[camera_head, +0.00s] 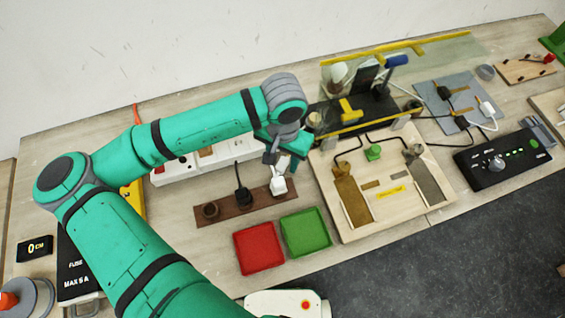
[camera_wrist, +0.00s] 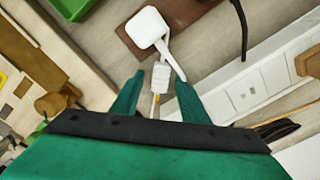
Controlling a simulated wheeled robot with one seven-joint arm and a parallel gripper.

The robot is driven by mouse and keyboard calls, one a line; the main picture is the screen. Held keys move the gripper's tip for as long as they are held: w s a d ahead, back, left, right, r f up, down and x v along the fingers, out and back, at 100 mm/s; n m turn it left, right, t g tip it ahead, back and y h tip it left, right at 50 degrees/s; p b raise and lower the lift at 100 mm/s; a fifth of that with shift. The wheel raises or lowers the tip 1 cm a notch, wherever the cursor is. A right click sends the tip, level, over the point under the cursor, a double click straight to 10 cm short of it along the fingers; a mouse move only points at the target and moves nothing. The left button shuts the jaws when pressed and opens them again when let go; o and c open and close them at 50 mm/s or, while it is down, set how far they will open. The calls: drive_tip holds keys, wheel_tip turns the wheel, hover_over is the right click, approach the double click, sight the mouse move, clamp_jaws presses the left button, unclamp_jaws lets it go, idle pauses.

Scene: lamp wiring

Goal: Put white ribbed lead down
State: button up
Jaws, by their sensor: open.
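The white ribbed lead (camera_wrist: 161,77) shows in the wrist view between the fingers of my gripper (camera_wrist: 160,80). My gripper is open, with a finger on either side of the ribbed sleeve; I cannot tell whether either touches it. A thin bare tip points back toward the palm. A white cord loops from the lead to a white plug (camera_wrist: 147,27) at the brown board (camera_wrist: 179,10). In the head view my gripper (camera_head: 283,158) is just above the white plug (camera_head: 278,186), at the right end of the brown board (camera_head: 226,208). The lead is mostly hidden there.
A black plug (camera_head: 242,198) stands in the middle of the brown board. A red tray (camera_head: 258,248) and a green tray (camera_head: 305,232) lie in front. A white socket strip (camera_head: 178,171) lies behind. A wooden wiring board (camera_head: 384,213) stands at right.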

clamp_jaws()
drive_tip(key=shift+r, duration=0.15)
wheel_tip(320, 180, up, 28)
idle(0.7)
idle(0.4)
